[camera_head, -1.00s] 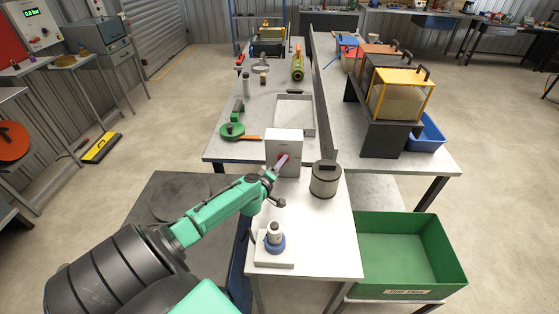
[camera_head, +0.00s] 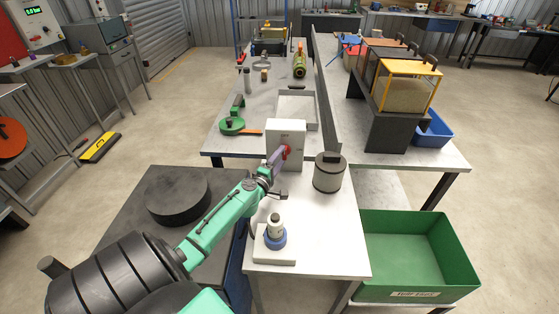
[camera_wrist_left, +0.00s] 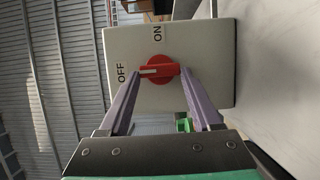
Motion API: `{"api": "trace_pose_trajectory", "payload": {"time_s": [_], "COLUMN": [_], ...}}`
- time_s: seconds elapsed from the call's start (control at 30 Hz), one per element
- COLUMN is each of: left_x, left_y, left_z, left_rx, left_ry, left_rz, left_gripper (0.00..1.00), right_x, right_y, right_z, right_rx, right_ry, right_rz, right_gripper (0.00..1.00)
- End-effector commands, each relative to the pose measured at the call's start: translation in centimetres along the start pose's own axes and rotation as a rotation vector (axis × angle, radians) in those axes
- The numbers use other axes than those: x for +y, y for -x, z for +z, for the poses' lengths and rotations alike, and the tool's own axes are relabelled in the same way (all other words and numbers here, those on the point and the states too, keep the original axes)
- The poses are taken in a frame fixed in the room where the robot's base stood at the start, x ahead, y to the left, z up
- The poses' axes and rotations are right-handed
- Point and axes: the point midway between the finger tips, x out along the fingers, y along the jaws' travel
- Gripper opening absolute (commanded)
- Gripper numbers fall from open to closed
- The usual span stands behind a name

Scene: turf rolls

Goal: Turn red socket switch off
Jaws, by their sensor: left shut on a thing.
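The red rotary switch (camera_head: 286,152) is on the front of a white socket box (camera_head: 290,133) standing on the bench. In the left wrist view the red knob (camera_wrist_left: 158,70) has a white mark pointing left to the OFF label (camera_wrist_left: 122,72). The ON label (camera_wrist_left: 157,33) is above it there. My left gripper (camera_head: 278,161) reaches the box front from the left. In the wrist view its two purple fingers (camera_wrist_left: 158,76) are on either side of the knob, shut on it. Part of the knob is hidden by the fingers in the head view. My right gripper is not in view.
A grey cylinder with a dark lid (camera_head: 328,173) stands right of the box. A white plate with a blue-ringed post (camera_head: 274,236) is nearer. A green bin (camera_head: 414,245) is at right. A dark round disc (camera_head: 178,197) is on the left table. A tall divider (camera_head: 326,95) runs behind.

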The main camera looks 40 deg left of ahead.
Motion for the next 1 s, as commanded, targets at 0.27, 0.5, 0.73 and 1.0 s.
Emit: {"api": "trace_pose_trajectory", "payload": {"time_s": [0.27, 0.5, 0.73, 1.0], "left_x": [0.4, 0.2, 0.1, -0.1], "left_y": [-0.1, -0.1, 0.7, 5.9], "left_z": [0.0, 0.0, 0.1, 0.1], "left_rx": [0.001, 0.0, -0.001, -0.001], "left_ry": [0.005, 0.003, 0.003, 0.002], "left_rz": [0.006, 0.004, 0.001, 0.0], "left_gripper": [0.09, 0.95, 0.95, 0.95], "right_x": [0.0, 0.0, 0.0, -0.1], "right_y": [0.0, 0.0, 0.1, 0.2], "right_z": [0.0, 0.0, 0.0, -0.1], "right_rx": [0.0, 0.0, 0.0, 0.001], "right_ry": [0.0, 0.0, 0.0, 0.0], "right_rz": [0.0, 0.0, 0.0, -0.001], "right_gripper": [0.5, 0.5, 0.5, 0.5]}}
